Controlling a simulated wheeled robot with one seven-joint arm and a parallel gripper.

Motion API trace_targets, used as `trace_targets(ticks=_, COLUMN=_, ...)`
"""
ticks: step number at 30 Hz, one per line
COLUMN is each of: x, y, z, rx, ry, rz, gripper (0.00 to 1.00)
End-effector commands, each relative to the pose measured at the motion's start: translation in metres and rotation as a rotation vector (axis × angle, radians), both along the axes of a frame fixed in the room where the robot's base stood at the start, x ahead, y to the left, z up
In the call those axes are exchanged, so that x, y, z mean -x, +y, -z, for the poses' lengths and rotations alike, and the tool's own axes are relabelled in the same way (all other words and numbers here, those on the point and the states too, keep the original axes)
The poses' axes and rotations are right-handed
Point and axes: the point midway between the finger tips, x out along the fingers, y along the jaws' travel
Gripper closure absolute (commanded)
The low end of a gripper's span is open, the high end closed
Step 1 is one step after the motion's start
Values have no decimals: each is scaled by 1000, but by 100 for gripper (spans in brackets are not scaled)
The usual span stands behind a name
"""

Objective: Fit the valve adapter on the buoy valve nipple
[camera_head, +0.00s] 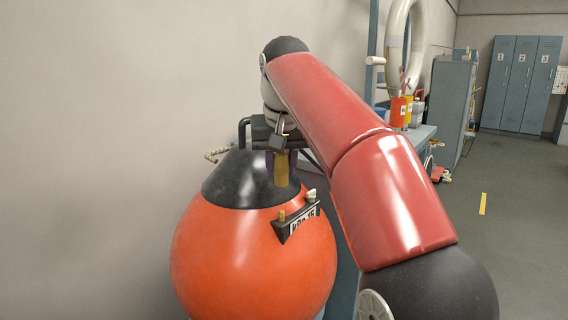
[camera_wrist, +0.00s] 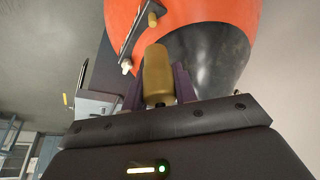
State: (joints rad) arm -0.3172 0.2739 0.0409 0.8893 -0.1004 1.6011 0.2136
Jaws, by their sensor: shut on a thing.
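The orange buoy (camera_head: 255,262) with a black cone top (camera_head: 235,182) stands left of centre; it also shows upside down in the wrist view (camera_wrist: 190,14). A dark labelled plate (camera_head: 297,224) on its side carries a brass stub (camera_head: 282,215) and a pale stub (camera_head: 310,195). I cannot tell for sure which is the valve nipple. My gripper (camera_head: 281,178) is shut on the brass-coloured valve adapter (camera_wrist: 157,72), held between purple fingers. The adapter hangs roughly upright in front of the black cone, above the plate. In the wrist view it appears apart from both stubs.
A wall is behind and to the left. A bench (camera_head: 422,132) with orange containers (camera_head: 399,110) and a pale ring stands behind my arm. Floor at the right is open.

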Motion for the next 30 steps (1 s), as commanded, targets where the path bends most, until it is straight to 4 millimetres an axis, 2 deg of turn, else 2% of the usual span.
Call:
trace_targets(ticks=8, x=0, y=0, z=4, rx=-1, ry=-1, rz=0, gripper=100)
trace_targets(ticks=24, x=0, y=0, z=44, rx=-1, ry=-1, rz=0, gripper=100)
trace_targets(ticks=30, x=0, y=0, z=48, rx=-1, ry=0, rz=0, gripper=100)
